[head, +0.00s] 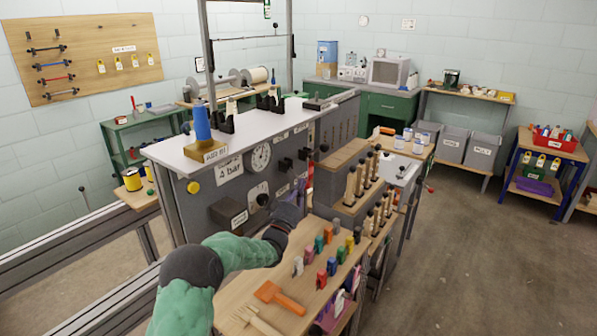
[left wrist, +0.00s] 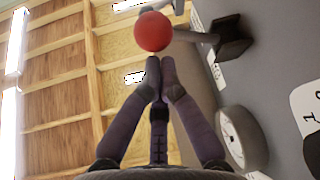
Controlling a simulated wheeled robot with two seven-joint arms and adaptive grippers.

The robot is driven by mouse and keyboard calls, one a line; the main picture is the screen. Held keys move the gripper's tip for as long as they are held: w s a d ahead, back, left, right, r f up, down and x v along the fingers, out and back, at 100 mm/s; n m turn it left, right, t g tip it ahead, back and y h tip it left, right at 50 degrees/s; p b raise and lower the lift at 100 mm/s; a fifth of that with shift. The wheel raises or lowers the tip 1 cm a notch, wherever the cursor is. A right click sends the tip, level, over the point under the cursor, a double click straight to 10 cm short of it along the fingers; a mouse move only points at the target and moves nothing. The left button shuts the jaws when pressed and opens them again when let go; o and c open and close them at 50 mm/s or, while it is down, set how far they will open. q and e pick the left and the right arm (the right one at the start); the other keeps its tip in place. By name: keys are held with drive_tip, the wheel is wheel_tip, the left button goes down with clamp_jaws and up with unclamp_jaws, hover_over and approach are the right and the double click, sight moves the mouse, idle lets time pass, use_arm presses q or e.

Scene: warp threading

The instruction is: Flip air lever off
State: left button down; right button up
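The air lever shows in the left wrist view as a round red knob (left wrist: 153,31) on a grey shaft (left wrist: 192,37). The shaft runs to a dark block (left wrist: 232,40) on the grey panel. My left gripper (left wrist: 160,62) has its purple fingers brought together at the tips, just below the knob in the picture, with nothing visible between them. Whether the tips touch the knob I cannot tell. In the head view my left gripper (head: 298,190) is at the front of the grey machine panel (head: 225,195), and the knob is not clearly seen there. My right gripper is not in view.
A wooden bench (head: 250,290) with several coloured clips and an orange tool (head: 279,298) lies below my left arm. Dark knobs and a pressure gauge (head: 261,157) are on the panel. A wooden stepped rack (head: 345,155) stands to the right. The floor at right is clear.

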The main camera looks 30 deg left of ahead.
use_arm(q)
drive_tip(key=v, duration=1)
drive_tip(key=shift+s+f, duration=0.2)
drive_tip(key=shift+s, duration=0.15)
